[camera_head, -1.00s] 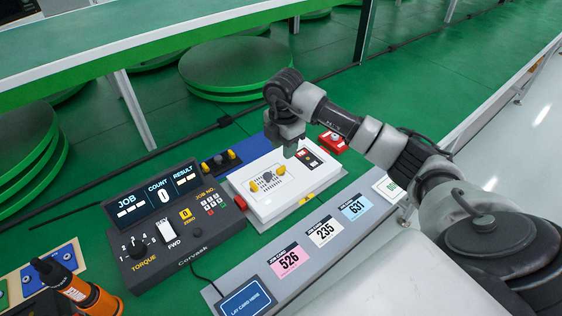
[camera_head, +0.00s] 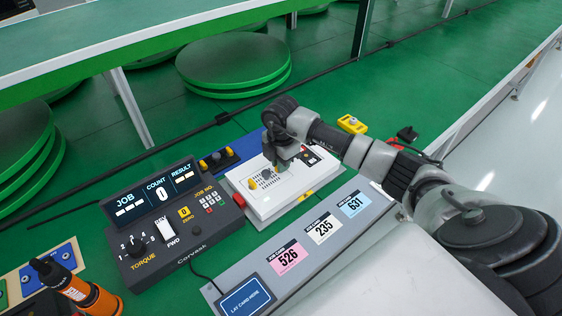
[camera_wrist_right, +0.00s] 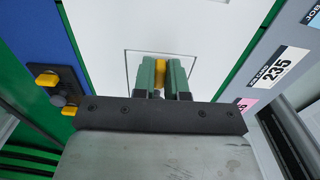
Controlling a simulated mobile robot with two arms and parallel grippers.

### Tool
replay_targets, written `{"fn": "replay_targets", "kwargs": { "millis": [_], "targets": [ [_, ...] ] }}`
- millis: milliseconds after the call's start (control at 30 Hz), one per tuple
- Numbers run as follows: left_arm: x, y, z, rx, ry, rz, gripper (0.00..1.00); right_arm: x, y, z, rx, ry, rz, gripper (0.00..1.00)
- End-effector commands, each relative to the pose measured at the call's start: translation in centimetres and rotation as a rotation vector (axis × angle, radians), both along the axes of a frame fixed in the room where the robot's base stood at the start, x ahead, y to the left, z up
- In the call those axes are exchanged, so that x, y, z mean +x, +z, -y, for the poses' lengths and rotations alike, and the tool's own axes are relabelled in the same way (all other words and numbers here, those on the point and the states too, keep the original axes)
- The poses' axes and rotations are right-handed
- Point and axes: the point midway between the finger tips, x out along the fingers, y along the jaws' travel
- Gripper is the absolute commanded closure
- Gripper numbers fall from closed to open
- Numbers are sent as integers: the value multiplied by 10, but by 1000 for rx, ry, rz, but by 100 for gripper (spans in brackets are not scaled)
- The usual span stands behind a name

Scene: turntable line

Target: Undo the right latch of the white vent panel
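The white vent panel (camera_head: 262,204) lies flat on the work strip in the head view, with a slotted vent and a dark grey round knob (camera_head: 266,174) in it. Its left yellow latch (camera_head: 252,184) shows beside the vent. My right gripper (camera_head: 283,163) points down over the panel and hides the right latch there. In the right wrist view the green fingers (camera_wrist_right: 161,80) stand on either side of the yellow right latch (camera_wrist_right: 160,69). The latch fills the narrow gap, and the fingers look closed on it. My left gripper is not in view.
A dark control box (camera_head: 180,225) stands left of the panel. Job cards, including a pink one (camera_head: 287,257), lie on the grey strip in front. A black block with yellow knobs (camera_head: 218,160) sits behind the panel. A yellow device (camera_head: 352,124) lies beyond my arm.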

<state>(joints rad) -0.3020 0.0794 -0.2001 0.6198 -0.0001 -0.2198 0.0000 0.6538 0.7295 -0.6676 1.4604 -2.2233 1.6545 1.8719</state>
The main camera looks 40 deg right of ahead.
Motion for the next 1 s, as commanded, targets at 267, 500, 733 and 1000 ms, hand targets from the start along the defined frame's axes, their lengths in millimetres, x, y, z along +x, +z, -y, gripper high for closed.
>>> {"fn": "replay_targets", "kwargs": {
  "millis": [267,500,733,1000],
  "targets": [
    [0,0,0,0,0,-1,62,0,0,0,0,5,0,100],
    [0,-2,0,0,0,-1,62,1,0,0,-1,73,0,100],
    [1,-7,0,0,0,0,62,2,0,0,-2,235,2,100],
    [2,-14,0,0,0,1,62,3,-1,0,-1,489,0,100]
  ]
}}
